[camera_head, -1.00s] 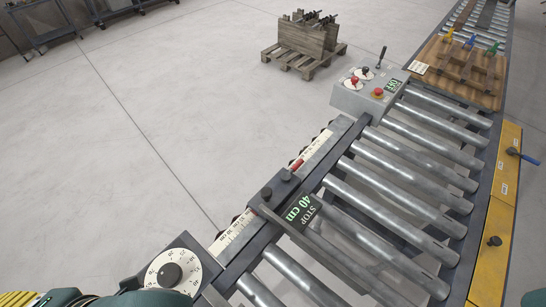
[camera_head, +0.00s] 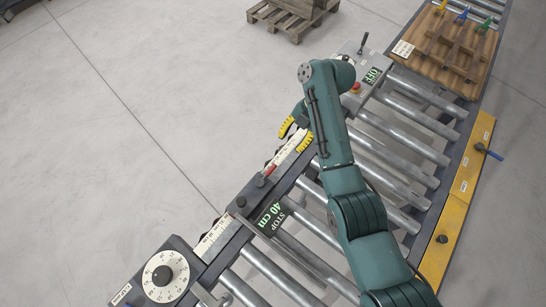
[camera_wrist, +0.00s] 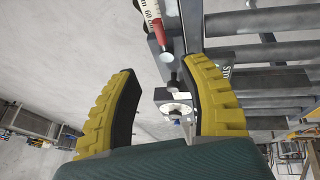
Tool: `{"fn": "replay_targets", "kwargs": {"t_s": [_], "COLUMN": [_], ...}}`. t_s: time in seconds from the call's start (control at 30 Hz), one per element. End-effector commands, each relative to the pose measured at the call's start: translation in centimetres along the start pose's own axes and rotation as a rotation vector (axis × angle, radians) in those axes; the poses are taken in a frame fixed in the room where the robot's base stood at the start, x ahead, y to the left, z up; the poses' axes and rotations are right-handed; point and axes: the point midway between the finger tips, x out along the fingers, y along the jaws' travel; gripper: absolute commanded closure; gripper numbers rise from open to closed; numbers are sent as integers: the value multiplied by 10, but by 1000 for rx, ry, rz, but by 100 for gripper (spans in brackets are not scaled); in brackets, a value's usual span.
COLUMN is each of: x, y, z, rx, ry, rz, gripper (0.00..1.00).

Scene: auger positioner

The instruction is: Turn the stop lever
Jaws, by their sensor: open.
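The stop carriage sits on the scale rail beside a "STOP 40 cm" sign (camera_head: 270,214). A small red lever (camera_head: 270,169) lies along the rail at its upper end, near two dark knobs, one of them a round knob (camera_head: 241,201). In the wrist view, the red lever (camera_wrist: 160,37) with a pale round end and a dark knob (camera_wrist: 172,77) appear between and beyond the fingertips. My gripper (camera_head: 296,135) is open and empty above the rail, up and right of the red lever. Its yellow fingers (camera_wrist: 162,70) are spread, apart from the carriage.
A white dial (camera_head: 165,275) is at the rail's near end. A control box (camera_head: 373,73) marked OFF stands beyond my gripper. Metal rollers (camera_head: 405,145) fill the right side. A blue-handled lever (camera_head: 488,151) is on the yellow panel. Open floor lies left.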

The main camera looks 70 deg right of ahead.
Motion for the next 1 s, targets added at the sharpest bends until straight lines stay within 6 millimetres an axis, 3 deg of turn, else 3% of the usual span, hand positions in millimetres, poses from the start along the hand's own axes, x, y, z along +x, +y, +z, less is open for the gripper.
{"fn": "replay_targets", "kwargs": {"t_s": [0.03,0.4,0.53,0.73,1.0], "x": [17,110,132,151,155], "y": [-2,-2,-1,0,0], "z": [2,3,1,-1,0], "rx": [-2,-3,-2,-1,-1], "ry": [2,1,1,0,0], "rz": [-3,-2,-3,-2,-1], "gripper": [55,55,55,55,55]}}
